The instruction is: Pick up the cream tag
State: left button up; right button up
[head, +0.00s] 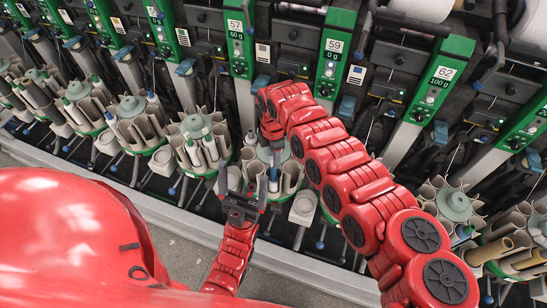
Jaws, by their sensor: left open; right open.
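I cannot single out the cream tag for certain. Small pale tags with dark print sit on the machine front, one beside the 57 panel (263,53) and one beside the 59 panel (357,75). My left gripper (243,186) is open, its dark fingers pointing up the picture in front of a carousel of tubes. I see nothing between its fingers. My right gripper (270,135) is at the end of the red arm curving in from the right. It is above the same carousel, below the 57 panel, and is partly hidden by its own arm.
A row of tube carousels (197,127) stands along the machine. Small pale cups (303,208) sit between them. Green numbered panels (437,82) rise behind. A grey rail (120,190) runs in front. My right arm hides part of the row.

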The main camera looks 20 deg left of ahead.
jog(key=shift+f, duration=0.8)
jog(key=shift+c, duration=0.2)
grip_shut()
jog(key=shift+r, duration=0.1)
